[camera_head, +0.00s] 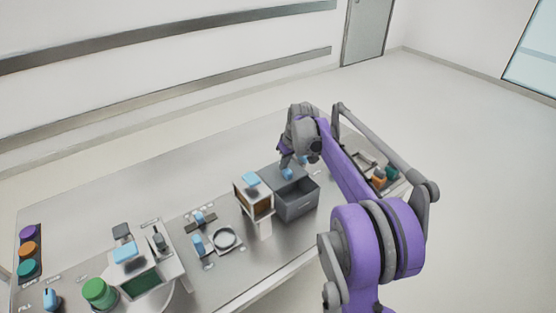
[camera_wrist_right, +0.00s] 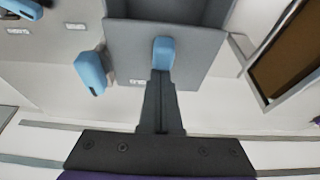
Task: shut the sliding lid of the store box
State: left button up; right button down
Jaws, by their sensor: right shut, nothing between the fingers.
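The grey store box (camera_head: 296,208) stands on the table right of centre in the head view, and part of its dark inside is open to view. Its flat grey lid (camera_wrist_right: 122,48) shows in the right wrist view, with a blue handle (camera_wrist_right: 164,52) on it; the open box lies beyond the lid at the top of that view. My right gripper (camera_wrist_right: 161,76) is shut and empty, its fingertips right at the near side of the blue handle. Whether they touch it I cannot tell. In the head view this gripper (camera_head: 285,161) is above the back of the box. My left gripper is not in view.
A white stand with a brown-windowed box (camera_head: 253,197) is close left of the store box. A round dish (camera_head: 225,238), blue-handled fittings (camera_head: 198,243) and a green-topped container (camera_head: 98,292) are farther left. A tray with small blocks (camera_head: 379,178) is to the right.

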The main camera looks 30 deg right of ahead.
aim_at(298, 176)
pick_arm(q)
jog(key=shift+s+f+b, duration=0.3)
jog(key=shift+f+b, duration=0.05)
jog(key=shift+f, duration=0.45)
pick_arm(e)
jog(key=s, duration=0.7)
jog(key=shift+d+f, duration=0.1)
jog(key=shift+d, duration=0.1)
